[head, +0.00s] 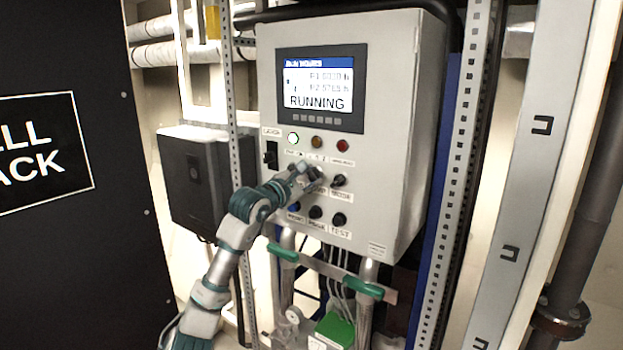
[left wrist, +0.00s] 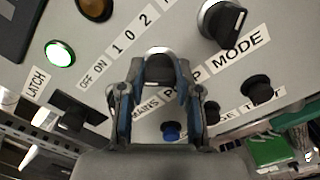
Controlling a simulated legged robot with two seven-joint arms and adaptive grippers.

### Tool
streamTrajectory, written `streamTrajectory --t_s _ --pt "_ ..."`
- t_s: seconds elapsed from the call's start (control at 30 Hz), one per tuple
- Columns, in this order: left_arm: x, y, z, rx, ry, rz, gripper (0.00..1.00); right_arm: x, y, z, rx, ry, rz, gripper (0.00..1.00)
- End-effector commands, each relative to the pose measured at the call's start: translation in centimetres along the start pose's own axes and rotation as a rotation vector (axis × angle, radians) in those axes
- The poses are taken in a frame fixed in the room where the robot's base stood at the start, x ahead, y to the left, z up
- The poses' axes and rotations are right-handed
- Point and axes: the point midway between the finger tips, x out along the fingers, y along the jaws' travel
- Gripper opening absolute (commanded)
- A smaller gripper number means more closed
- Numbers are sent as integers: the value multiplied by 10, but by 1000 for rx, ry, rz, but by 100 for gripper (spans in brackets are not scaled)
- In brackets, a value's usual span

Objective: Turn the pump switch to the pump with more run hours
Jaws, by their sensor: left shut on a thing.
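The grey control panel (head: 270,90) carries a screen (head: 320,80) headed run hours, with P1 and P2 lines and the word RUNNING; the hour digits are too blurred to read surely. My left gripper (head: 308,174) is at the middle row of knobs. In the left wrist view its two fingers (left wrist: 160,92) are shut around the dark pump switch (left wrist: 160,68), under the 1 0 2 marks and above the PUMP label. The fingers partly hide the knob, so its setting is unclear. My right gripper is out of view.
The mode knob (left wrist: 224,20) is to the right of the pump switch. A lit green lamp (left wrist: 60,53) and the latch switch (left wrist: 80,112) are to the left. Small buttons (head: 316,212) sit below. Green-handled pipes (head: 283,252) stand under the panel.

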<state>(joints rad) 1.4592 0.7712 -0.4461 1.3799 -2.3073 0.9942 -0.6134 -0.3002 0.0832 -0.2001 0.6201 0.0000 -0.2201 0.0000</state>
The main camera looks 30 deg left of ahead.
Motion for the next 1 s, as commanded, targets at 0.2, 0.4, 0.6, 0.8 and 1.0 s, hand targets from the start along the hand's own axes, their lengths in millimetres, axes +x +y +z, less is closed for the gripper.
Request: streamTrajectory --t_s 0.2,0.4,0.6,0.8,1.0 --pt "4 -7 -7 -2 19 -14 0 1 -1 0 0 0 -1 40" --pt "4 -8 -5 0 17 -15 51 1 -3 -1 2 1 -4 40" --pt "2 -5 -2 0 10 -10 58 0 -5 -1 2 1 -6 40" --pt "-4 -4 1 2 6 -6 58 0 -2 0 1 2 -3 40" --pt "-38 -3 -1 6 9 -4 58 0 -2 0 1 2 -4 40"
